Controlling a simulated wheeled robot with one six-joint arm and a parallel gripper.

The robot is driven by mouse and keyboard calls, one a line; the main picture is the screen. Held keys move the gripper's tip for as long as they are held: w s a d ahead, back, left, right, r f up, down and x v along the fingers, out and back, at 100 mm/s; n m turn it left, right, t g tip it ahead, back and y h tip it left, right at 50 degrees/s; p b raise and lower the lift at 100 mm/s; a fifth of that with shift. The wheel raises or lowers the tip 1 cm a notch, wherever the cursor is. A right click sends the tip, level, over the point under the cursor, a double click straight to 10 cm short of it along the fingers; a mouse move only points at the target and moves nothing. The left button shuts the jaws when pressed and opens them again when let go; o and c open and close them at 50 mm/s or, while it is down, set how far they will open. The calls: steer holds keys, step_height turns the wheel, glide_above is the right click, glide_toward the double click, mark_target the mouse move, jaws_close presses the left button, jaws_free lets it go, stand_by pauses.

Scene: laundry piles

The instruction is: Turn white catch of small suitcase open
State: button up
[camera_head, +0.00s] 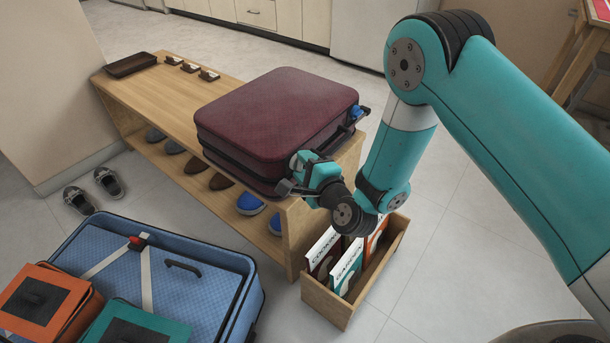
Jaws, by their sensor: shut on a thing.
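The small maroon suitcase (275,110) lies flat and closed on the wooden bench (160,95). A blue catch (356,113) shows near the right end of its front side. My gripper (289,182) is at the near left end of that front side and is shut on the white catch. Only a small pale bit of the catch shows beside the fingers; the rest is hidden, so its turn angle cannot be told.
An open blue suitcase (188,292) on the floor holds orange (48,305) and teal packing cubes. A wooden box (325,301) of books stands below my gripper. Shoes fill the bench's lower shelf. A dark tray (131,65) lies at the bench's far end. Floor at right is clear.

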steer(key=n+b, duration=0.1)
steer(key=b, duration=0.1)
steer(key=n+t+b, duration=0.1)
steer(key=n+b, duration=0.1)
steer(key=b, duration=0.1)
steer(key=shift+f+y, duration=0.2)
steer(key=shift+y, duration=0.1)
steer(key=shift+r, duration=0.15)
steer(key=o, duration=0.9)
